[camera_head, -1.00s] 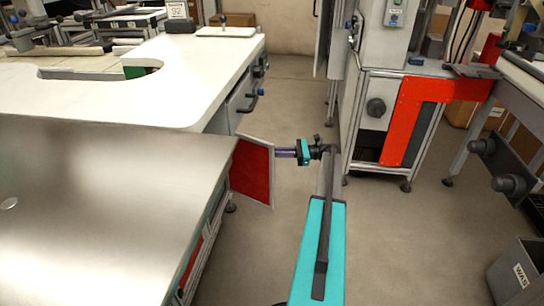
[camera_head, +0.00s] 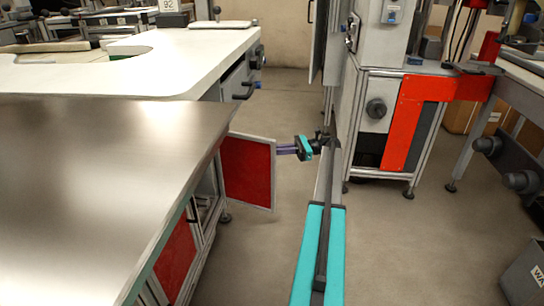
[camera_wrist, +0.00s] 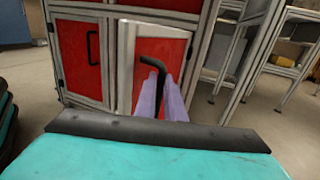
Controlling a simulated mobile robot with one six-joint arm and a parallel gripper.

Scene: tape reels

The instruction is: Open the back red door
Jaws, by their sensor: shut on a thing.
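The back red door (camera_head: 248,172), a red panel in a grey frame, stands swung out from the metal-topped cabinet in the head view. In the wrist view, the same door (camera_wrist: 165,50) stands out from the cabinet front. My gripper (camera_head: 284,149) reaches it from the right. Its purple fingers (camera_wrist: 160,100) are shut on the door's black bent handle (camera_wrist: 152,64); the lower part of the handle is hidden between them. Another red door (camera_wrist: 78,58) with a black handle looks closed; it shows as a red panel (camera_head: 177,262) at the cabinet's near end.
The cabinet's steel top (camera_head: 110,170) fills the left. A white table (camera_head: 190,65) stands behind it. A machine with a red panel (camera_head: 408,120) stands at the right beyond my arm. A grey bin (camera_head: 525,270) is at lower right. Bare floor (camera_head: 400,250) lies between.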

